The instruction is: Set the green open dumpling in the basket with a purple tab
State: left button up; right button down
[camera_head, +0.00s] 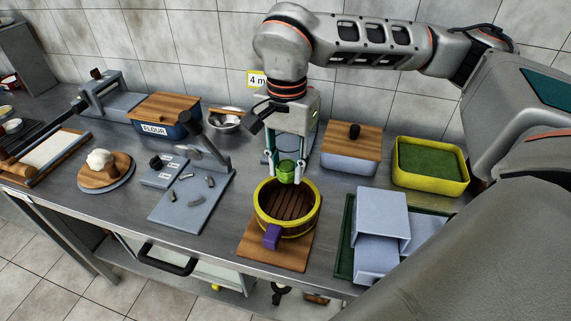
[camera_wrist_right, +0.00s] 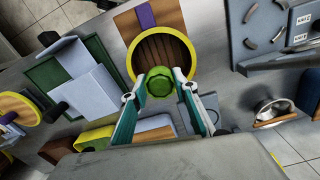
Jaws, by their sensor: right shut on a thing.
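The green dumpling (camera_head: 287,167) is held between the fingertips of my right gripper (camera_head: 286,174), which is shut on it. It also shows in the right wrist view (camera_wrist_right: 160,82), where its round top faces the camera. The yellow-rimmed basket (camera_head: 262,213) with a purple tab (camera_head: 272,237) stands on a wooden board (camera_head: 262,252). Its slatted brown floor (camera_head: 287,204) looks empty. The dumpling is near the basket's far rim and appears above it; the exact height is hard to tell. My left gripper is not in view.
Grey-blue boxes (camera_head: 381,214) sit on a green tray to the right. A yellow bin (camera_head: 430,181) and a wood-lidded box (camera_head: 351,150) stand behind. A grey board with small pieces (camera_head: 190,202) lies left of the basket. A metal bowl (camera_head: 225,118) stands behind.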

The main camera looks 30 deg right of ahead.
jog(key=shift+r, duration=0.1)
jog(key=b, duration=0.5)
send_over(286, 211)
notch_tip(286, 211, down, 10)
jog(key=shift+r, duration=0.15)
jog(key=shift+f, duration=0.55)
jog(key=shift+f+b, duration=0.45)
jog(key=shift+f, duration=0.05)
jog(key=c, duration=1.5)
grip_release()
notch_tip(286, 211, up, 12)
jog(key=shift+r, duration=0.1)
